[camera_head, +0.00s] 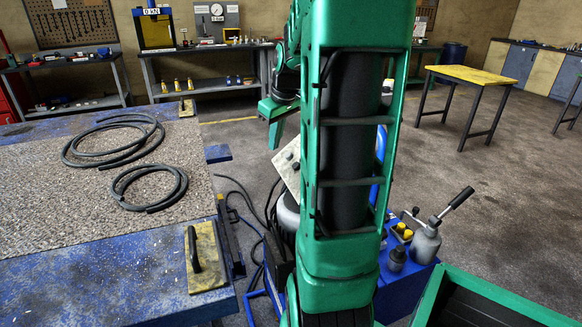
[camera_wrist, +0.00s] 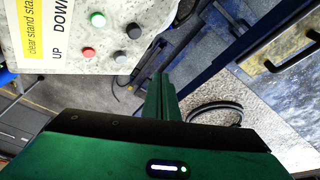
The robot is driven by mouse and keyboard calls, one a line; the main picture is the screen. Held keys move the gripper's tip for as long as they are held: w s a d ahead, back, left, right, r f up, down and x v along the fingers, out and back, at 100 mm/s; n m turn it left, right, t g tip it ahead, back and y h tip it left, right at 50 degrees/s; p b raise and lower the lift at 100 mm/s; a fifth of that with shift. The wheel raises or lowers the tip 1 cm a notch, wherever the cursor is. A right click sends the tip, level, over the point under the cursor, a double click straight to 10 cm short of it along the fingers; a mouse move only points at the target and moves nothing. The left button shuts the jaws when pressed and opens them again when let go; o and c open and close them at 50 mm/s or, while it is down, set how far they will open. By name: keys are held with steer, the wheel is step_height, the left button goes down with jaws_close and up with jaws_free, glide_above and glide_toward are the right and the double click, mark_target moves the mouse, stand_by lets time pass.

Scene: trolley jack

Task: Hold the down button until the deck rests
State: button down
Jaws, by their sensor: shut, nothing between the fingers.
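A pale control panel (camera_wrist: 75,75) fills the upper left of the wrist view, printed "UP" and "DOWN" beside a yellow label. The panel also shows in the head view (camera_head: 288,165), partly behind my arm. My gripper (camera_wrist: 160,78) is shut and empty, its tips beside the panel's edge in the picture; contact cannot be told. Which raised surface is the deck is unclear.
A blue-edged table (camera_head: 110,275) with a speckled mat and coiled hoses (camera_head: 115,140) stands left. A blue cart (camera_head: 400,285) with bottles and a green-rimmed bin (camera_head: 490,290) stand right. Cables (camera_head: 240,200) lie on the floor.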

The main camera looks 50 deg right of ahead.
glide_above(293, 168)
steer(key=a, duration=0.1)
steer(key=x, duration=0.5)
steer(key=shift+s+a+f, duration=0.25)
steer(key=shift+s+f, duration=0.05)
steer(key=shift+f, duration=0.2)
steer(key=shift+s+d, duration=0.1)
stand_by(1.3)
steer(key=shift+s+d+f, duration=0.2)
steer(key=shift+s+f, duration=0.05)
steer(key=shift+f, duration=0.05)
steer(key=shift+s+d+f, duration=0.15)
steer(key=shift+d+f, duration=0.1)
steer(key=shift+f, duration=0.15)
stand_by(1.0)
steer(key=shift+r, duration=0.1)
stand_by(2.1)
steer(key=shift+w+a+r, duration=0.3)
steer(key=shift+a+r, duration=0.2)
steer(key=shift+r, duration=0.15)
steer(key=shift+w+a+r, duration=0.3)
steer(key=shift+a+r, duration=0.15)
steer(key=shift+r, duration=0.2)
steer(key=shift+w+a+r, duration=0.3)
steer(key=shift+a+r, duration=0.15)
steer(key=shift+r, duration=0.2)
steer(key=shift+w+a+r, duration=0.25)
steer(key=shift+a+r, duration=0.2)
steer(key=shift+r, duration=0.2)
